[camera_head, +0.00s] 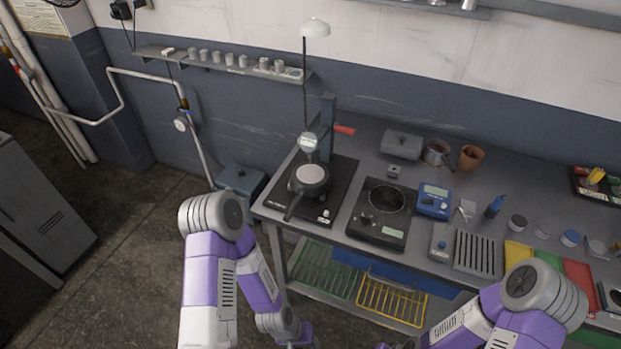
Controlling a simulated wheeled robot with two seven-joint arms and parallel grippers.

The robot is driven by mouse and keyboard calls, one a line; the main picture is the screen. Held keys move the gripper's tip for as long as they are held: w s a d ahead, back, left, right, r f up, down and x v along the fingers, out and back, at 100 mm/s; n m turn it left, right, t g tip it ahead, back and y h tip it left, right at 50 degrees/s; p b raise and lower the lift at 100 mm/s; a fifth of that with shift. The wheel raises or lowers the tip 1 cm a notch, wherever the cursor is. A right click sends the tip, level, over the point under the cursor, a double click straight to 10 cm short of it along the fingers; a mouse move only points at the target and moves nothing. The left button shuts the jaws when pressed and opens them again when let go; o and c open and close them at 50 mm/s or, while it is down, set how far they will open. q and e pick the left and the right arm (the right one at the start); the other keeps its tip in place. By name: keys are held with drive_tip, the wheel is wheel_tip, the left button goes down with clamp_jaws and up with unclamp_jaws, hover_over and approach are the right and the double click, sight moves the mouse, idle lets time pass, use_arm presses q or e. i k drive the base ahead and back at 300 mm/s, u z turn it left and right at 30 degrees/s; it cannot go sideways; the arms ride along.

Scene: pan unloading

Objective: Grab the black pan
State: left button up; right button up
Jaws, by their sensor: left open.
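The black pan (309,187) stands on a black hot plate (337,192) at the left end of the grey workbench. Its handle (292,208) points toward the front left, near the bench's front edge. A pale round disc (311,174) shows in the pan; I cannot tell what it is. My left gripper (302,342) is low at the bottom edge of the picture, in front of and below the bench, apart from the pan. It is open and only partly visible.
A stand with a red handle (344,130) rises behind the pan. A second hot plate (381,226) is to the right, with a blue device (433,202) beside it. Wire racks (392,300) sit under the bench. A blue-grey box (241,180) stands left of the bench.

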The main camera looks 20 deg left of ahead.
sight(303, 191)
drive_tip(key=z, duration=3.7)
drive_tip(key=k, duration=2.8)
drive_tip(key=u, duration=1.65)
